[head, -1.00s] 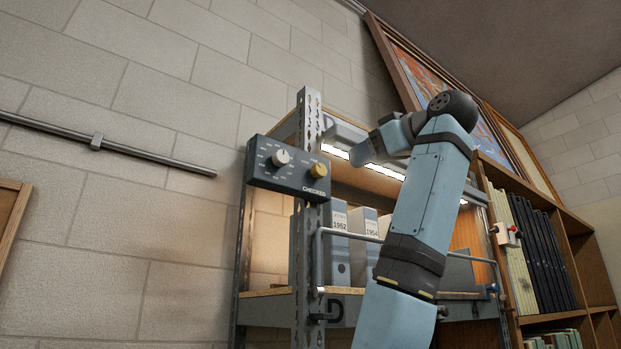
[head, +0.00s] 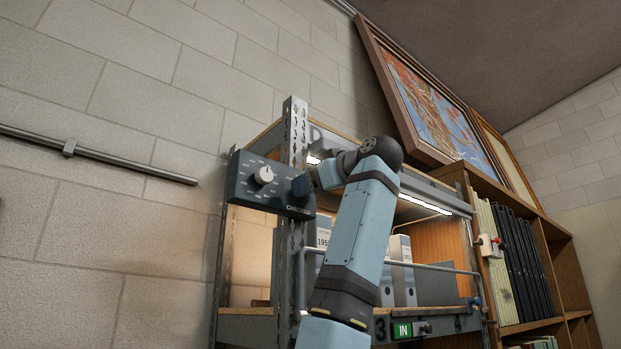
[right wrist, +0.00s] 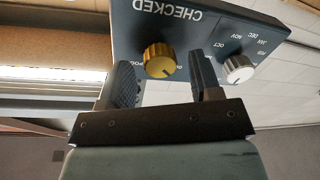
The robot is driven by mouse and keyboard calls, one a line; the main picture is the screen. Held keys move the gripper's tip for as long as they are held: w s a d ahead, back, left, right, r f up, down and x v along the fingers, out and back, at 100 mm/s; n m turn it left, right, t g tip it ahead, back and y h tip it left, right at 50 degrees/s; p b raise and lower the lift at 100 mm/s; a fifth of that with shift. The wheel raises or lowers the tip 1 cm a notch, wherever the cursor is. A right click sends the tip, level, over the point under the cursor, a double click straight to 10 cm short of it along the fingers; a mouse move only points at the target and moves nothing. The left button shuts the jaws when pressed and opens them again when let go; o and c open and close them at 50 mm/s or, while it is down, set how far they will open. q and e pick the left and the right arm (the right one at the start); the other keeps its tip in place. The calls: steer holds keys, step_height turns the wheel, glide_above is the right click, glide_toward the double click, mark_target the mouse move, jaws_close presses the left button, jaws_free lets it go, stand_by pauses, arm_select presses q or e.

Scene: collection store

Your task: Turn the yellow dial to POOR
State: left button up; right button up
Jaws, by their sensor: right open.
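The yellow dial (right wrist: 160,61) is a knurled knob on a dark control box (head: 240,187) marked CHECKED, seen upside down in the right wrist view. My right gripper (right wrist: 163,80) is open, with one finger on each side of the dial in that view. I cannot tell whether the fingers touch it. In the head view my right gripper (head: 300,184) reaches the box's right part and hides the yellow dial. A white dial (head: 264,175) with month marks sits on the box's left part. The lettering around the yellow dial is mostly hidden. My left gripper is not in view.
The box is fixed to the upright post (head: 293,130) of a metal shelf holding grey binders (head: 402,270). A lit lamp strip (head: 425,204) runs under the upper shelf. A rail (head: 430,265) crosses in front of the binders.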

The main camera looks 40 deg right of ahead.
steer(key=shift+w, duration=0.25)
steer(key=c, duration=0.9)
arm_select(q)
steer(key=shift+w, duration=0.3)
arm_select(e)
steer(key=shift+c, duration=0.2)
